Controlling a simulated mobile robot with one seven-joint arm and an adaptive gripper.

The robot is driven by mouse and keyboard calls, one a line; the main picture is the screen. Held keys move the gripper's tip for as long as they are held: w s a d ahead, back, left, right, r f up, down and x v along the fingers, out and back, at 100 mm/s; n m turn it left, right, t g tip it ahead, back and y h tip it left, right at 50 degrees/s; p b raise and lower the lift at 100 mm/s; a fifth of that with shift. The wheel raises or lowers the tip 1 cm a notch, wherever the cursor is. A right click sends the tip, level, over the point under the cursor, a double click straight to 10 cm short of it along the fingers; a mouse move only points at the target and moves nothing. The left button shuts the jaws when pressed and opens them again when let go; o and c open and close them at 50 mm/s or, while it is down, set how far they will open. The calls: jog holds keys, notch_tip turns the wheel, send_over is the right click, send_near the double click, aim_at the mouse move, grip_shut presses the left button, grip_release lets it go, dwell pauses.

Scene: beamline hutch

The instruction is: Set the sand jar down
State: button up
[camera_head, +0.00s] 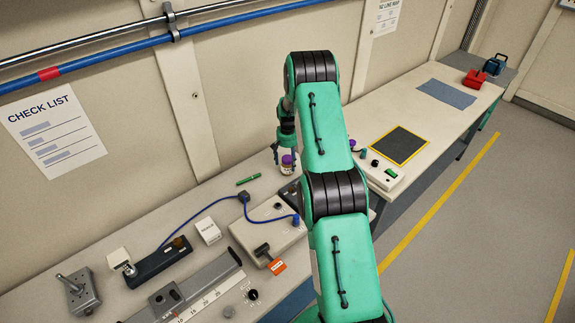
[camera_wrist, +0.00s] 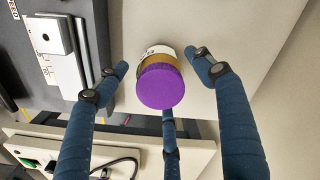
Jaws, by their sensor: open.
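The sand jar (camera_head: 288,164) has a purple lid and stands upright on the bench near the wall, partly hidden by my gripper. In the wrist view the jar (camera_wrist: 162,85) shows its purple lid, a brown band of contents and a pale label with dark print, over a pale surface. My gripper (camera_head: 284,152) is over the jar from above. In the wrist view its blue fingers (camera_wrist: 160,72) are spread around the jar, with visible gaps at the left and right fingertips. The gripper is open.
A green pen (camera_head: 248,179) lies left of the jar. A grey control box (camera_head: 268,232) with a blue cable is in front. A black pad with yellow edge (camera_head: 399,146) lies on the bench to the right, beyond my arm. A small purple-topped object (camera_head: 351,143) is beside my arm.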

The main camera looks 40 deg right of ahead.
notch_tip(320, 180, up, 9)
jog(key=shift+r, duration=0.15)
dwell(0.4)
dwell(0.5)
